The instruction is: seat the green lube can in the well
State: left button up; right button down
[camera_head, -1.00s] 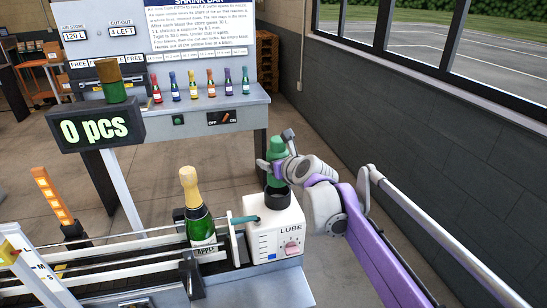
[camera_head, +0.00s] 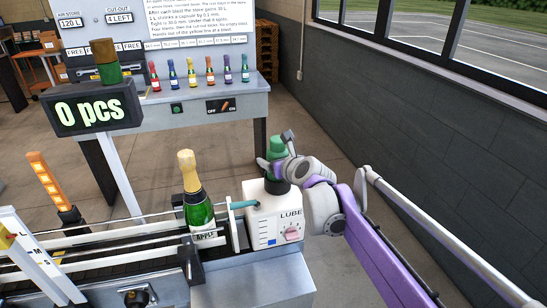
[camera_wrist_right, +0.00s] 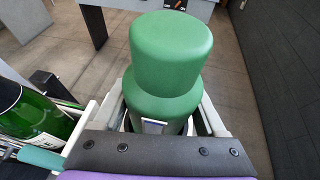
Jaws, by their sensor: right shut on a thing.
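The green lube can (camera_head: 276,146) stands upright above the white LUBE box (camera_head: 262,226) in the head view. Its lower end is at the black ring of the well (camera_head: 277,185) on top of that box. How deep it sits in the ring is hidden by my gripper. My right gripper (camera_head: 275,167) is shut on the can from the right side. In the right wrist view the can's rounded green top and shoulder (camera_wrist_right: 170,50) fill the middle, with my fingers on either side. My left gripper is not in view.
A green bottle (camera_head: 200,207) with a gold top stands on the conveyor just left of the box. The "0 pcs" display (camera_head: 96,108) is at the left. A bench (camera_head: 215,108) with several small coloured bottles stands behind. Open floor lies right of the box.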

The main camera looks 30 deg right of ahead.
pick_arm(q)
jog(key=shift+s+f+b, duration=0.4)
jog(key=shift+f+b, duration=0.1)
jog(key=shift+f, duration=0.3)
pick_arm(e)
jog(key=shift+f, duration=1.1)
grip_release()
jog(key=v, duration=1)
jog(key=shift+s, duration=0.4)
